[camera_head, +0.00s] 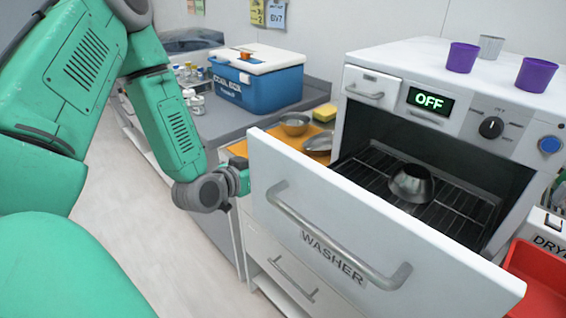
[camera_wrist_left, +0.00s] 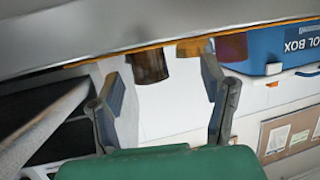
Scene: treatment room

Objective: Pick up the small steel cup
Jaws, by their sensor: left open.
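A small steel cup (camera_head: 490,47) stands on top of the white washer (camera_head: 425,62), behind and between two purple cups. My left gripper (camera_head: 240,182) is beside the left edge of the washer's open front, well below and left of the steel cup. In the left wrist view the two fingers of my left gripper (camera_wrist_left: 165,98) are spread apart with nothing held between them. The steel cup cannot be made out in the wrist view. My right gripper is not in view.
Purple cups (camera_head: 461,57) (camera_head: 537,75) flank the steel cup. A dark metal bowl (camera_head: 411,184) sits on the rack inside the washer, whose front (camera_head: 330,225) is open. Metal bowls (camera_head: 294,124) and a yellow sponge (camera_head: 325,112) are on the counter, near a blue cool box (camera_head: 255,85). A red bin (camera_head: 540,280) stands at right.

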